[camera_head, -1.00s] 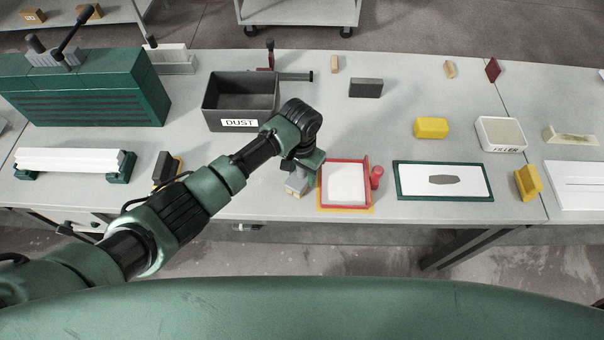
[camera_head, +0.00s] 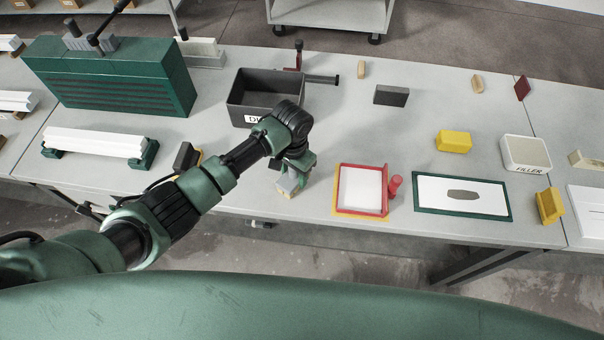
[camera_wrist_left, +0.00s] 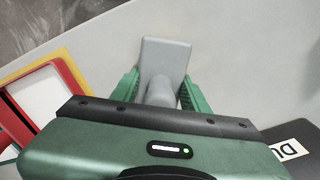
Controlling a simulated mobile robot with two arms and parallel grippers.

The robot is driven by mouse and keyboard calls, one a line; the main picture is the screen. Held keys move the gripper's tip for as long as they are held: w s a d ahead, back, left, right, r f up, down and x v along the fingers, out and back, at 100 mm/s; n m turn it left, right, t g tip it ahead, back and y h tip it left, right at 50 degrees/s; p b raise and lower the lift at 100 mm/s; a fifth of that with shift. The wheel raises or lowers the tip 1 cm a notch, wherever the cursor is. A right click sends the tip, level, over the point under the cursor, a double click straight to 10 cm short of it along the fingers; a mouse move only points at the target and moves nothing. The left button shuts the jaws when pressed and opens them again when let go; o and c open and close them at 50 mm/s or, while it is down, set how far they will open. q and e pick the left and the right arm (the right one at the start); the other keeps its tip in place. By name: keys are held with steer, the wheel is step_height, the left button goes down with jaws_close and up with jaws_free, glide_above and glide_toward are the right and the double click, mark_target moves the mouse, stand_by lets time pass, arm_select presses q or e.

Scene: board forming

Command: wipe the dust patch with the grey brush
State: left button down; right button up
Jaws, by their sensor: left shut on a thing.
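My left gripper (camera_head: 296,172) is shut on the grey brush (camera_head: 287,187), at the front of the table left of the red frame. In the left wrist view the brush (camera_wrist_left: 164,62) shows a flat grey head and a round neck between the green fingers of the gripper (camera_wrist_left: 160,92). I cannot tell whether the brush touches the table. A dark grey patch (camera_head: 462,196), which looks like the dust patch, lies on a white panel in a green frame (camera_head: 418,196), well to the right of the gripper. My right gripper is not in view.
The red frame (camera_head: 384,178) with a white inside stands between the gripper and the green frame, a red knob (camera_head: 395,185) at its side. A dark DUST bin (camera_head: 236,102) is behind my arm. Yellow blocks (camera_head: 453,141) and a FILLER tray (camera_head: 526,153) are at right.

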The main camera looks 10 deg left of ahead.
arm_select(q)
steer(key=shift+a+f, duration=0.2)
steer(key=shift+a, duration=4)
steer(key=shift+r, duration=0.1)
steer(key=shift+w+d+r, duration=0.1)
steer(key=shift+r, duration=2.95)
steer(key=shift+r, duration=0.1)
step_height(320, 180, up, 3)
steer(key=shift+f, duration=0.1)
